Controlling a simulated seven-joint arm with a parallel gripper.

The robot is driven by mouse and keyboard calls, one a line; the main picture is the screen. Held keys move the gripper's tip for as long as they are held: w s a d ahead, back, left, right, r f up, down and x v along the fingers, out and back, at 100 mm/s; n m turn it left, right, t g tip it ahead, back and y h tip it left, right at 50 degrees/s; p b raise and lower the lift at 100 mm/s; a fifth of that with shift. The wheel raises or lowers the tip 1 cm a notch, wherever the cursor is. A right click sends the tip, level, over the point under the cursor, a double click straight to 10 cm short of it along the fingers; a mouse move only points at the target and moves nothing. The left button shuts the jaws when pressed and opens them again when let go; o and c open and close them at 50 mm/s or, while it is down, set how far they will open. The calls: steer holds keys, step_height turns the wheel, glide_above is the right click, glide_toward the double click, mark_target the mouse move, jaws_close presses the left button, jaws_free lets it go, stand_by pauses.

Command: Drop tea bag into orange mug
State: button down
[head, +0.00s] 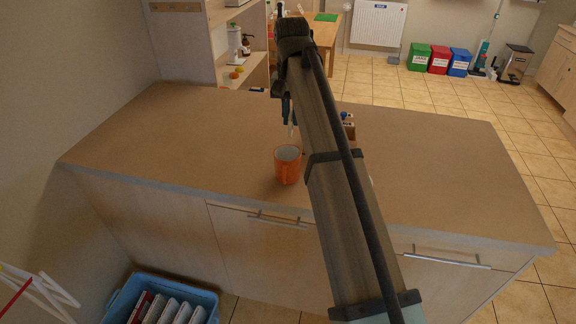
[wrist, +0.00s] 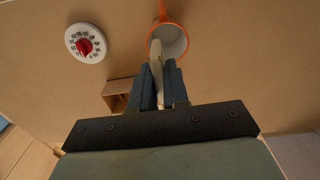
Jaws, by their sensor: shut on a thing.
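The orange mug (head: 288,166) stands upright on the brown counter, just left of my arm. In the wrist view its orange rim and pale inside (wrist: 174,40) show at the top, with its handle at the top edge. My gripper (head: 291,117) is above the counter, close to the mug and higher than it in the head view. In the wrist view my gripper (wrist: 159,80) is shut on a pale, thin tea bag (wrist: 156,56). The bag's end overlaps the mug's near left rim in that view; its height above the rim cannot be told.
A white timer with a red knob (wrist: 86,43) and a small wooden box (wrist: 118,94) are on the counter; the box also shows behind my arm in the head view (head: 349,127). The counter (head: 170,140) is clear at left and right. A blue crate (head: 205,299) is on the floor.

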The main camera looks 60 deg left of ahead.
mark_target(291, 130)
steer(key=shift+f, duration=2.5)
steer(key=c, duration=1)
jaws_free()
steer(key=shift+c, duration=0.2)
step_height(291, 130, up, 12)
steer(key=shift+r, duration=0.1)
steer(key=shift+w, duration=0.1)
